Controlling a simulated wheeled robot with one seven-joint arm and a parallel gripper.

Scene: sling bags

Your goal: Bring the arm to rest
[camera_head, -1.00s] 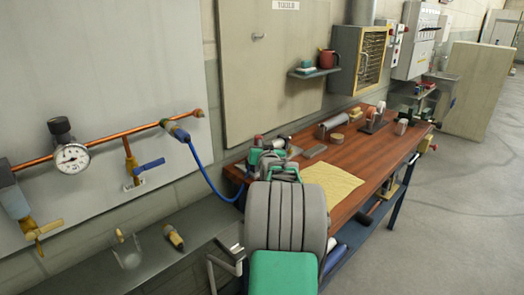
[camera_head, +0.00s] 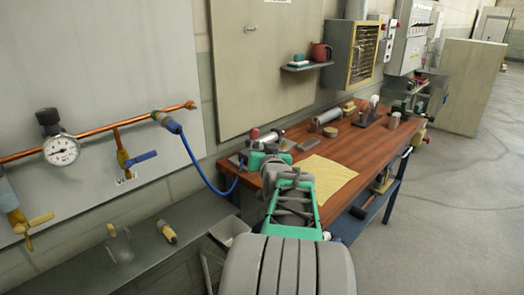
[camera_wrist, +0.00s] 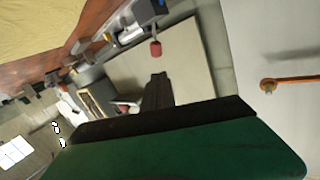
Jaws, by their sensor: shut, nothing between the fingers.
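In the wrist view, my gripper (camera_wrist: 157,92) shows as narrow dark fingers closed together, with nothing between them. They point past a dark edge and a green housing, toward the pale wall board (camera_wrist: 188,62). In the head view, my arm with its grey ribbed sleeve and green frame rises from the bottom centre toward the left end of the wooden workbench (camera_head: 350,150). I cannot clearly make out the fingertips there. A red knob (camera_wrist: 155,47) shows just beyond the fingers in the wrist view; whether they touch cannot be told.
A yellow cloth (camera_head: 325,178) lies on the bench. Rolls and small tools stand behind it. A copper pipe with a gauge (camera_head: 61,150) and a blue hose (camera_head: 208,178) run on the left. A small shelf holds a red mug (camera_head: 321,52). Floor at right (camera_head: 450,220) is open.

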